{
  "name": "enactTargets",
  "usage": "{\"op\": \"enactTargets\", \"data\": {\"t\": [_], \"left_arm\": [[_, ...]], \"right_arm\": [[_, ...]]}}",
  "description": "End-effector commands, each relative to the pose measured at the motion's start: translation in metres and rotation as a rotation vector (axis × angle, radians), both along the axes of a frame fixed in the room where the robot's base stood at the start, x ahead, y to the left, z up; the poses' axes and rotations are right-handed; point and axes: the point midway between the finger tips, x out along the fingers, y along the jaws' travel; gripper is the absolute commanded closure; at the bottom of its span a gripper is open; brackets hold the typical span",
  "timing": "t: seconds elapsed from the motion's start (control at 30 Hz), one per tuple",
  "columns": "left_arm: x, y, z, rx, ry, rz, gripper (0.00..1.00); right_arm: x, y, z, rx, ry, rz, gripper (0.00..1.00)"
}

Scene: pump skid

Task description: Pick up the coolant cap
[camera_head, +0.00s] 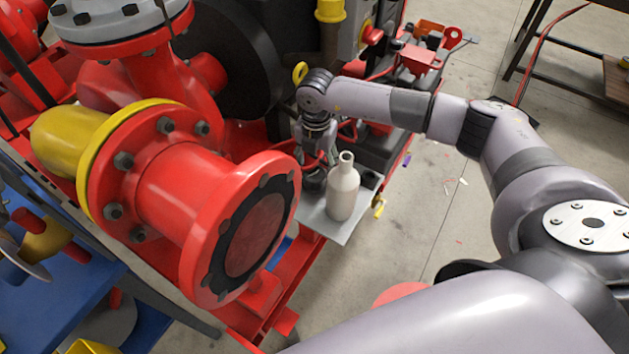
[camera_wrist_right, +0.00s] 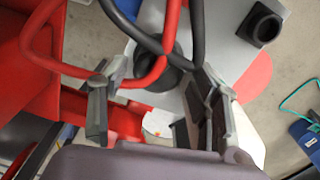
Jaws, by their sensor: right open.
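A dark round piece (camera_head: 314,180) sits on the grey plate (camera_head: 322,226) beside the big red flange, and looks like the coolant cap. In the right wrist view a dark round shape (camera_wrist_right: 165,78), which seems to be the same piece, lies beyond the fingertips, partly hidden by red and black hoses. My right gripper (camera_head: 318,145) points down just above it in the head view. Its fingers (camera_wrist_right: 155,112) are apart, with nothing held between them. My left gripper is not in view.
A pale bottle (camera_head: 343,190) stands upright on the plate, close to the right of my gripper. The red pump flange (camera_head: 240,235) is close on the left. Red hoses (camera_wrist_right: 90,72) and black hoses (camera_wrist_right: 198,30) cross near the fingers. Open floor lies right of the plate.

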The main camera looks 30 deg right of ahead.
Motion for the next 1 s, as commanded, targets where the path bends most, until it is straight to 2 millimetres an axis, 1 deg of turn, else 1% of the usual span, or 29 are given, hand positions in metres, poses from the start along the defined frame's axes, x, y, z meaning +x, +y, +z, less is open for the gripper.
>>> {"op": "enactTargets", "data": {"t": [0.03,0.1,0.23,0.33,0.53,1.0], "left_arm": [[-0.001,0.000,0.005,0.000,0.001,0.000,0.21],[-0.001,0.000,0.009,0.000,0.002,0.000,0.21],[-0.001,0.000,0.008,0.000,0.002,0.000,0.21],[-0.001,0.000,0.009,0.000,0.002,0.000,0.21],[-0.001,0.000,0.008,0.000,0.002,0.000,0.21],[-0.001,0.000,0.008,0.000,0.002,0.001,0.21]], "right_arm": [[-0.003,0.003,-0.007,0.000,0.006,0.000,0.43],[-0.006,0.006,-0.017,0.000,0.005,0.000,0.43],[-0.004,0.005,-0.034,0.000,0.003,-0.001,0.43],[-0.004,0.005,-0.038,-0.001,0.002,-0.001,0.43],[-0.004,0.005,-0.039,0.000,0.001,-0.001,0.43],[-0.004,0.005,-0.038,0.000,0.001,-0.001,0.74]]}}
